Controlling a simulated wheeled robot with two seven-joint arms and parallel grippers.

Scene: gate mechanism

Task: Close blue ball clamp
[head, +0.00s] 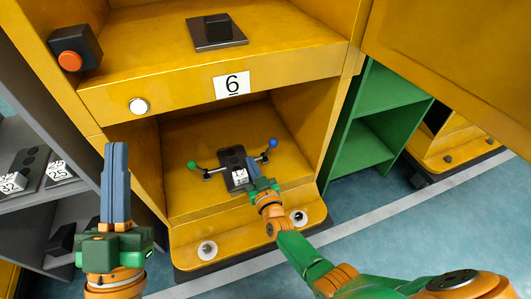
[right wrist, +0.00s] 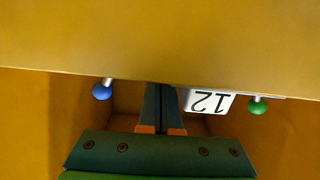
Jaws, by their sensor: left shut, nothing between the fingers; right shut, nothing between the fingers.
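The blue ball (head: 272,142) tops a lever of the clamp on the right side of a dark plate (head: 232,160) inside the lower yellow compartment. A green ball (head: 192,164) tops the lever on the left side. My right gripper (head: 260,180) is shut and empty, inside the compartment in front of the plate and below the blue ball. In the right wrist view the blue ball (right wrist: 102,91) is left of the shut fingers (right wrist: 160,105) and the green ball (right wrist: 258,105) is right; both are apart from the fingers. My left gripper (head: 116,150) is shut and empty, pointing up outside the cabinet.
A label reading 12 (right wrist: 208,101) sits beside the fingers. The yellow shelf (head: 200,85) with a 6 sign (head: 231,84) overhangs the compartment. A green shelf (head: 370,120) stands to the right.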

